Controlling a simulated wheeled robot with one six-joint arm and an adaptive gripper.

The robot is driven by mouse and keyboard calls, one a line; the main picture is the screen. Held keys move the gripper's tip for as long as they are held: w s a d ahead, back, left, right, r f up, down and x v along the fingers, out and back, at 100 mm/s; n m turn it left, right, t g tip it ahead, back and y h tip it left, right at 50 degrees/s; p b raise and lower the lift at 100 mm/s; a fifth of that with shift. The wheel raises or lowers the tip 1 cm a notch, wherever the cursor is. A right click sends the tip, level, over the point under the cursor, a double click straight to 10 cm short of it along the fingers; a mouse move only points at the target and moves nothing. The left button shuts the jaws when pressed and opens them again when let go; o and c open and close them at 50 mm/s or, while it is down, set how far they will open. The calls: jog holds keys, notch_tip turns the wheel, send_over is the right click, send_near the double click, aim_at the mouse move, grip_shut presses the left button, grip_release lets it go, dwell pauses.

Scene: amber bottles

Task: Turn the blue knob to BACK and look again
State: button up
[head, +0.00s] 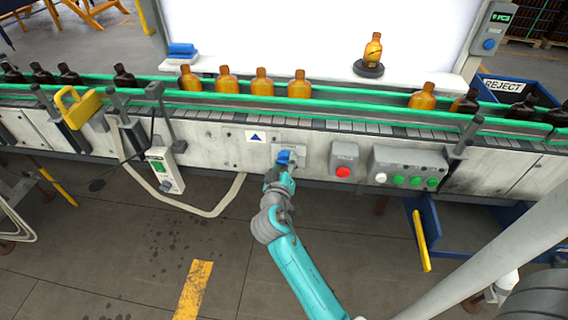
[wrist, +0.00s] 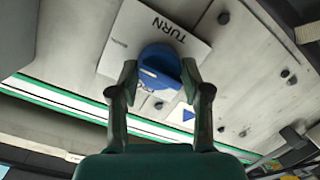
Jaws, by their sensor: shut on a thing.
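The blue knob (wrist: 160,66) sits on a white plate (wrist: 185,38) marked TURN in the wrist view. My gripper (wrist: 160,78) has a finger on each side of the knob and is shut on it. In the head view my gripper (head: 281,172) reaches the front panel, and a bit of the blue knob (head: 284,157) shows above it. The lettering by the knob is partly covered, so its setting cannot be read. One amber bottle (head: 373,48) stands tilted on a dark round stand (head: 369,69) before the white lit panel (head: 310,35).
Several amber and dark bottles stand along the green-railed conveyor (head: 350,106). A red button (head: 343,172) and a box of green and white buttons (head: 408,170) are right of the knob. A blue REJECT bin (head: 525,72) is at the right. The floor in front is mostly clear.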

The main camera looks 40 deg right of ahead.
jog(key=o, duration=1.1)
jog(key=shift+o, duration=0.2)
jog(key=v, duration=1.2)
jog(key=shift+s, duration=0.1)
